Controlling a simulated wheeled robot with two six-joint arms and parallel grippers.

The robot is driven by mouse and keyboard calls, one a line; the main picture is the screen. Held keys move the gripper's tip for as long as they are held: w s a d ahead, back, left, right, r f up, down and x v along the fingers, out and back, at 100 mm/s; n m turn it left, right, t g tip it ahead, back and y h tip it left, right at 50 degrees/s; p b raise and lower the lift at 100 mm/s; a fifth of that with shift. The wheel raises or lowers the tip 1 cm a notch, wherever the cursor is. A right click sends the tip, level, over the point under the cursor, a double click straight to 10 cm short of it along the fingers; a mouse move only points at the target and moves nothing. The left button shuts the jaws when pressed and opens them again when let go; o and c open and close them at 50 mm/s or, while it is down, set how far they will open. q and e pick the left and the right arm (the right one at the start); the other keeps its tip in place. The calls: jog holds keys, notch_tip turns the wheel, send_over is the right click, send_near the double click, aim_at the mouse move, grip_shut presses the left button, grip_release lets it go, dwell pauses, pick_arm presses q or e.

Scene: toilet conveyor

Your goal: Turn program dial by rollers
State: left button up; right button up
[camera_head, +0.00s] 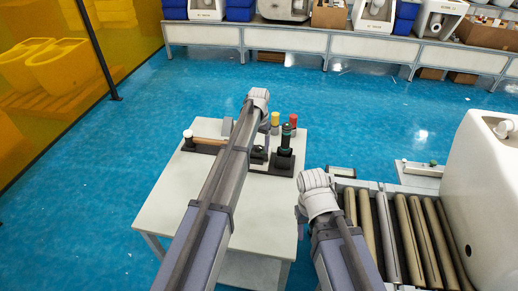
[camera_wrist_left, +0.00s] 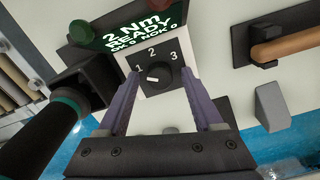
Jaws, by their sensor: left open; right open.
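In the head view my left arm's wrist end (camera_head: 258,98) reaches over the table's far side and hides the dial. My right gripper (camera_head: 318,187) hangs beside the rollers (camera_head: 406,235) at the conveyor's left end, its fingers hardly visible.
The white table (camera_head: 170,215) carries a black-and-teal tool (camera_head: 285,148) and a wooden-handled tool (camera_head: 208,140). Red (camera_head: 293,119) and yellow (camera_head: 275,119) buttons stand at its far edge. A white toilet (camera_head: 480,190) sits on the conveyor at right. Blue floor is open beyond.

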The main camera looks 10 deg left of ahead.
pick_arm(q)
grip_shut()
dwell(0.5)
